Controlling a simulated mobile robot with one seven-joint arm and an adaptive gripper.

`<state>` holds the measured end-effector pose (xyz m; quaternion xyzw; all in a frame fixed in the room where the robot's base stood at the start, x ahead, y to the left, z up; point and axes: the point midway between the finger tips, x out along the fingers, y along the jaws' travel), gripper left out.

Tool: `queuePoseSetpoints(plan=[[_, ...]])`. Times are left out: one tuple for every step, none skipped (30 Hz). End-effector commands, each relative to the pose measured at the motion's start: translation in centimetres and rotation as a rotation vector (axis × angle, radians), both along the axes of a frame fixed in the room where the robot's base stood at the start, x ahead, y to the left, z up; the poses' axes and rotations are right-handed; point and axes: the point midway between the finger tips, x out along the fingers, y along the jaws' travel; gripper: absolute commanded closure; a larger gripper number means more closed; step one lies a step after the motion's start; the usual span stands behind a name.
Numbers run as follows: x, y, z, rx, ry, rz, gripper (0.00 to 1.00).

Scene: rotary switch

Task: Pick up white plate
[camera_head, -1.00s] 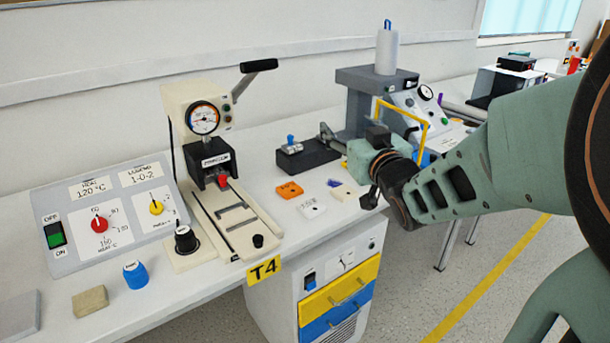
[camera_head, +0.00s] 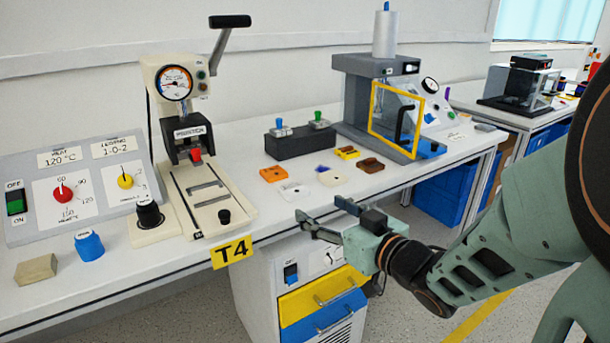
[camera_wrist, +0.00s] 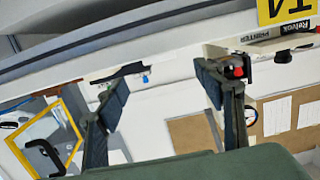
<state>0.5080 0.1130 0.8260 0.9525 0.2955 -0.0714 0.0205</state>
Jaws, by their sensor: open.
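A thin white plate (camera_head: 293,190) with small dark marks lies flat on the white workbench, just right of an orange piece (camera_head: 273,173). A second pale, cream-white piece (camera_head: 333,179) lies to its right, beside a small purple item (camera_head: 322,168). My gripper (camera_head: 322,209) is open and empty, by the front edge of the bench, in front and to the right of the white plate. In the wrist view, the two fingers of my gripper (camera_wrist: 163,82) are spread apart with nothing between them. I cannot make out the white plate in that view.
Behind the pieces stands a black block (camera_head: 300,141) with blue and green knobs. A press (camera_head: 178,110) stands left; a machine with a yellow frame (camera_head: 372,122) stands right. A drawer cabinet (camera_head: 262,290) is under the bench.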

Motion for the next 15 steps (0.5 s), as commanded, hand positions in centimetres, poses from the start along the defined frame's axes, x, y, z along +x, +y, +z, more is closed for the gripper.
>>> queuePoseSetpoints(plan=[[0.2, 0.2, 0.5, 0.003, 0.006, 0.002, 0.38], [0.3, 0.3, 0.6, 0.002, 0.005, 0.003, 0.38], [0.5, 0.3, 0.6, 0.004, 0.005, 0.003, 0.38], [0.6, 0.4, 0.6, 0.003, 0.005, 0.003, 0.38], [0.7, 0.5, 0.5, 0.004, 0.005, 0.003, 0.38], [0.9, 0.6, 0.5, 0.004, 0.004, 0.003, 0.38], [1.0, 0.6, 0.5, 0.005, 0.004, 0.002, 0.38], [1.1, 0.7, 0.5, 0.004, 0.004, 0.002, 0.38], [1.2, 0.8, 0.4, 0.003, 0.005, 0.002, 0.38], [1.3, 0.8, 0.4, 0.003, 0.005, 0.001, 0.38], [1.4, 0.9, 0.4, 0.004, 0.004, 0.000, 0.38], [1.5, 1.0, 0.4, 0.002, 0.004, 0.000, 0.38], [1.5, 1.0, 0.3, 0.001, 0.004, 0.000, 0.38], [1.6, 1.1, 0.3, 0.001, 0.005, -0.003, 0.38], [1.7, 1.2, 0.2, 0.000, 0.003, -0.002, 0.38]])
